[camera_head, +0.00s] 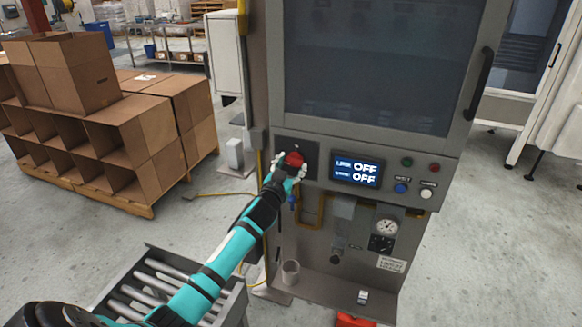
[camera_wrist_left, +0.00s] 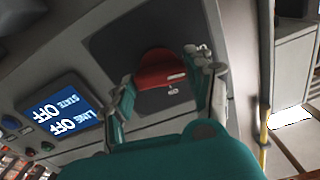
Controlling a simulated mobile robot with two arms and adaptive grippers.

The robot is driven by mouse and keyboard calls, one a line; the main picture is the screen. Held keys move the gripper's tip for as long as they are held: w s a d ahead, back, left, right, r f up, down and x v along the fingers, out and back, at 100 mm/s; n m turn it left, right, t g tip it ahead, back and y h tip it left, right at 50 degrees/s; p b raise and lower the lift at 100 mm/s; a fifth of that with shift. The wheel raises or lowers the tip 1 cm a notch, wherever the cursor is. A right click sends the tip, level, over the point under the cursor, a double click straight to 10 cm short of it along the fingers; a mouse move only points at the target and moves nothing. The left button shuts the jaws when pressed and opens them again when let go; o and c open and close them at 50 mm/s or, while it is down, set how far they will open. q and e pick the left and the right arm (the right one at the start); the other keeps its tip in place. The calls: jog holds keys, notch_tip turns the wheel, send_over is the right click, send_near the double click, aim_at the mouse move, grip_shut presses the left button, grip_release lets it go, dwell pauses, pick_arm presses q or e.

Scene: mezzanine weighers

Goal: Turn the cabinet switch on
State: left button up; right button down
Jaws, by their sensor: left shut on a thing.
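The cabinet (camera_head: 365,75) is a tall grey machine with a dark window. Its switch is a red knob (camera_head: 293,160) on a dark plate at the left of the control panel. The display (camera_head: 356,169) beside it reads OFF on both lines. My left gripper (camera_head: 287,173) is at the red knob, shut on it. In the left wrist view the red knob (camera_wrist_left: 160,70) shows between the two fingers (camera_wrist_left: 166,88), and the display (camera_wrist_left: 58,113) reads STATE OFF and LINE OFF. The knob's lower part is partly hidden by my fingers in the head view. My right gripper is not in view.
Blue (camera_head: 401,188), white (camera_head: 426,194), red (camera_head: 434,167) and green (camera_head: 407,162) buttons or lamps sit right of the display. A gauge (camera_head: 387,227) is below. A roller conveyor (camera_head: 140,290) lies under my left arm. Cardboard boxes (camera_head: 75,75) stand on a pallet at left.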

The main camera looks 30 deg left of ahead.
pick_arm(q)
jog(key=m, duration=0.3)
jog(key=shift+m, duration=0.3)
jog(key=m, duration=0.4)
jog(key=shift+m, duration=0.3)
jog(key=m, duration=0.5)
jog(key=shift+m, duration=1.6)
jog(key=o, duration=1.2)
jog(key=v, duration=1.2)
jog(key=shift+d, duration=0.1)
